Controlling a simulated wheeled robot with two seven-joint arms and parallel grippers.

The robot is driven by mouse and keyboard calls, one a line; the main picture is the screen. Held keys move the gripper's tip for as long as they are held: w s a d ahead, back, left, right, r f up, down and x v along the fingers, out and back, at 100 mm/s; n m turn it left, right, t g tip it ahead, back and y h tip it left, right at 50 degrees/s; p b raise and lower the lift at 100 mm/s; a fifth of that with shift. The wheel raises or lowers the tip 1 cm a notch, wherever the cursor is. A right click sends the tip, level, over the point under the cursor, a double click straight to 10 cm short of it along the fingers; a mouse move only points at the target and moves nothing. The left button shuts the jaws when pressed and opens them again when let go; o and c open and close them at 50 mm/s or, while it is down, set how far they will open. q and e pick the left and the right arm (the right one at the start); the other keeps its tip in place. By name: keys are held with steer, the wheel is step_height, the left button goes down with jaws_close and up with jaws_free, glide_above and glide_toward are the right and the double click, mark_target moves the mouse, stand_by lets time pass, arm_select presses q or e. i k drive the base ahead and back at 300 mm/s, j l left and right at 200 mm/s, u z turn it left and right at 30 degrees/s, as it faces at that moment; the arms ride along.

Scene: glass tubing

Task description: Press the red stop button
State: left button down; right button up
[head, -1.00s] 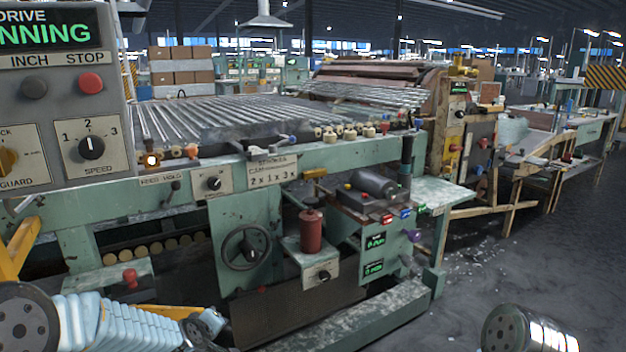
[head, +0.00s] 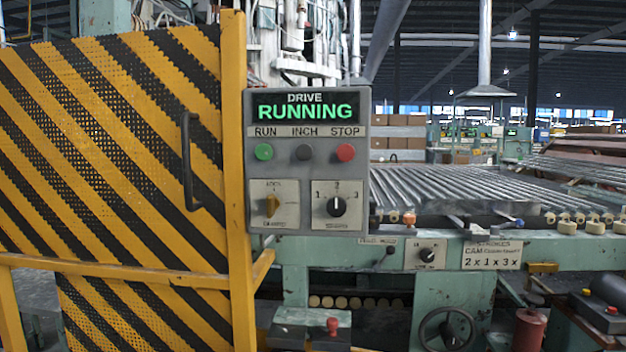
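The control panel (head: 307,229) stands upright at the middle of the head view, just right of a yellow post. The red stop button (head: 345,153) is at the right end of the button row, under the label "STOP". A dark inch button (head: 304,153) is in the middle and a green run button (head: 264,152) at the left. A yellow guard-lock knob (head: 272,205) and a black speed knob (head: 336,207) sit below. Neither gripper is in view.
A yellow and black striped guard door (head: 110,150) with a dark handle (head: 188,160) fills the left. A yellow rail (head: 120,275) crosses in front of it. The green machine bench (head: 460,290) with a roller bed (head: 450,195) extends right of the panel, with a handwheel (head: 447,330) below.

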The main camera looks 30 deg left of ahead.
mark_target(346, 153)
steer(key=u, duration=1.1)
